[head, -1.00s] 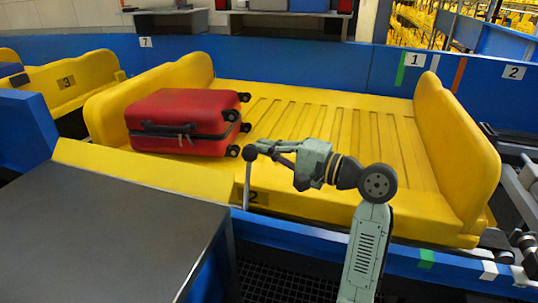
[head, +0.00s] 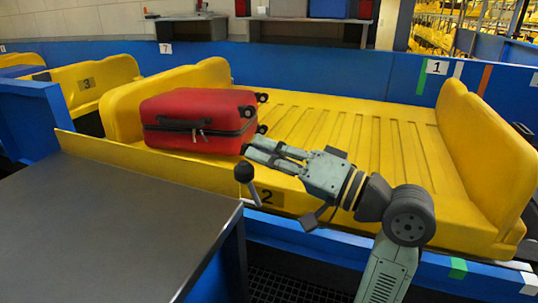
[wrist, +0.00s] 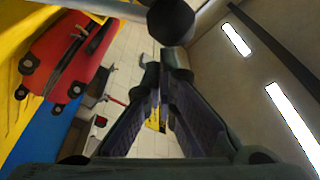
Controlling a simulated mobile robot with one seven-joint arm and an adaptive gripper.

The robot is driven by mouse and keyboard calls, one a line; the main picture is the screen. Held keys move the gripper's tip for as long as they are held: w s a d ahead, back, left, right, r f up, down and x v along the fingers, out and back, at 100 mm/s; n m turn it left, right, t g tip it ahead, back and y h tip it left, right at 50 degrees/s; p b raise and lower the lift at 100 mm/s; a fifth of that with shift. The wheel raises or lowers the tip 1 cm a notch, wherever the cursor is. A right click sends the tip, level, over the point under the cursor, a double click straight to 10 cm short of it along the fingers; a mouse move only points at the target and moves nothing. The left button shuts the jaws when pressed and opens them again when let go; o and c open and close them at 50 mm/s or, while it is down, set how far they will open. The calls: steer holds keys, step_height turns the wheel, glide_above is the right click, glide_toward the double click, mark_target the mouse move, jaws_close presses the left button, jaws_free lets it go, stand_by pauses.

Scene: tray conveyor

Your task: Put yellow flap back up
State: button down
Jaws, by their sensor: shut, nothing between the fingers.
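The yellow flap (head: 130,164) is a long flat strip between the grey tabletop and the yellow tray. I cannot tell its exact angle. A lever with a black ball knob (head: 244,172) stands at the flap's right end, its rod tilted left. The knob also shows in the wrist view (wrist: 171,20), just beyond the fingertips. My gripper (head: 250,146) is shut and empty. Its fingertips are just above the knob in the head view; I cannot tell whether they touch it. The shut fingers fill the middle of the wrist view (wrist: 160,78).
A red suitcase (head: 190,110) lies on the yellow tray (head: 335,125), close beyond my fingertips. The grey tabletop (head: 130,225) is bare at the front left. Blue side walls (head: 330,70) run behind the tray. The tray is clear right of the suitcase.

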steer(key=shift+s+a+n, duration=0.1)
steer(key=shift+s+n, duration=0.2)
steer(key=shift+f, duration=0.1)
stand_by(0.5)
